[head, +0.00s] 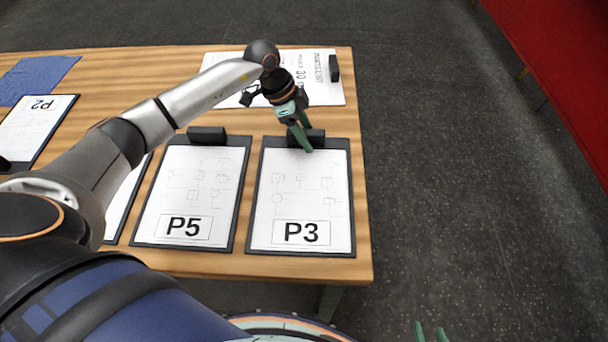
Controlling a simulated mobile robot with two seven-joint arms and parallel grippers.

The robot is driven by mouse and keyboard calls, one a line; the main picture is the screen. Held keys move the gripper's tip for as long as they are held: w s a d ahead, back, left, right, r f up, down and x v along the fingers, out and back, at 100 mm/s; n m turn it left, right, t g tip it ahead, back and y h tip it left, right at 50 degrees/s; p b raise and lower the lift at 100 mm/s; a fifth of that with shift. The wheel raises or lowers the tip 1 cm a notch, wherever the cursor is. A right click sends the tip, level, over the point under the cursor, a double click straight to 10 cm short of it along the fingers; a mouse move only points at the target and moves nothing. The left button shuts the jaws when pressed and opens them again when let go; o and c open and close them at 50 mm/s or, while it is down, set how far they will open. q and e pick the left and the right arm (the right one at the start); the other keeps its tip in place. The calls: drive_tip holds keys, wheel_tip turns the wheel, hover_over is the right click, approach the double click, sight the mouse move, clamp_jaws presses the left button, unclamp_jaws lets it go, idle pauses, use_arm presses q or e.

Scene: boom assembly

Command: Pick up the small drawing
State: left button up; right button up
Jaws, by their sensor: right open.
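Clipboards with drawing sheets lie on the wooden table: one marked P3 (301,205), one marked P5 (193,200) to its left, and one marked P2 (35,125) at the far left. Another sheet beside P5 is mostly hidden by my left arm. I cannot tell which is the small drawing. My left gripper (307,138) points down at the top edge of the P3 clipboard, by its black clip (315,136). Contact and the gap between its fingers are unclear. Only the fingertips of my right gripper (432,333) show, apart and empty, at the bottom edge, off the table.
A larger printed sheet (322,92) with a black clip lies at the table's back right. A blue sheet (38,76) lies at the back left. The table (362,225) ends just right of P3. Grey floor is open to the right, with a red surface (560,70) beyond.

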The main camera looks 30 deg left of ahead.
use_arm(q)
clamp_jaws()
idle(0.6)
